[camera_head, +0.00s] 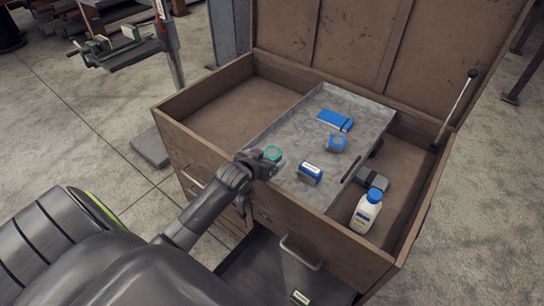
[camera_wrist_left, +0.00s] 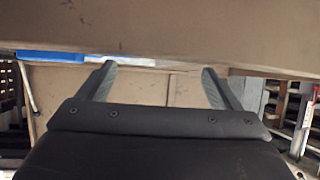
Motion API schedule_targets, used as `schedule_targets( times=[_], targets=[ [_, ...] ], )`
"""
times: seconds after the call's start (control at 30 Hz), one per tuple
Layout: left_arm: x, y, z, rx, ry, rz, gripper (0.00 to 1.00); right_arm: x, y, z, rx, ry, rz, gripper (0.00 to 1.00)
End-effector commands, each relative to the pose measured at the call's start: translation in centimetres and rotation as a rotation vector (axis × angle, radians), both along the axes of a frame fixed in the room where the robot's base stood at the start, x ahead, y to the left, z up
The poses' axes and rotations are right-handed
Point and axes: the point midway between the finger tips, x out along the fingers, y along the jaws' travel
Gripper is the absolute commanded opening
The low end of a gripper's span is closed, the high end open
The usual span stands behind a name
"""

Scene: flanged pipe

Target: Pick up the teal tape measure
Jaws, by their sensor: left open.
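The teal tape measure (camera_head: 273,153) is on the grey metal tray (camera_head: 300,125) in the head view, near the tray's left edge. It is partly hidden behind my left gripper (camera_head: 268,168), which is right at its near side. I cannot tell whether they touch. In the left wrist view the two fingers of my left gripper (camera_wrist_left: 160,78) are spread apart with nothing visible between them. The tape measure cannot be made out there. My right gripper is not in view.
The tray also holds a blue flat pack (camera_head: 334,120), a round blue item (camera_head: 336,143) and a blue-and-white box (camera_head: 310,173). A white bottle with a blue cap (camera_head: 366,213) and a grey item (camera_head: 372,180) are to the right. The brown chest's front wall (camera_head: 315,240) is close to my arm.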

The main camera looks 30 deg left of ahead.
Motion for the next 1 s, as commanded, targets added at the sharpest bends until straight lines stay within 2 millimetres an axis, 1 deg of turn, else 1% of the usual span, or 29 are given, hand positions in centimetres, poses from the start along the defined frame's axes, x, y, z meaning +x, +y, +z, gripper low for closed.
schedule_targets(
  times=[0.27, 0.4, 0.53, 0.77, 1.0],
  targets=[
    [2.5, 0.9, -1.5, -0.001, 0.001, 0.001, 0.86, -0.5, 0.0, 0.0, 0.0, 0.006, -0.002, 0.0],
    [3.7, 1.0, -2.3, 0.0, 0.0, 0.0, 0.86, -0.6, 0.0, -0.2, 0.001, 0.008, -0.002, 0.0],
    [4.1, 1.0, -2.5, 0.0, 0.001, 0.0, 0.86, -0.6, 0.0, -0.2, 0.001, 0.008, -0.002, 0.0],
    [4.1, 1.0, -2.5, 0.0, 0.001, 0.0, 0.86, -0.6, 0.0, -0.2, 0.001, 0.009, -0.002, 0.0],
    [4.1, 1.0, -2.5, 0.0, 0.001, 0.0, 0.55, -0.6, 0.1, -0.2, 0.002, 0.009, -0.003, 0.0]
  ],
)
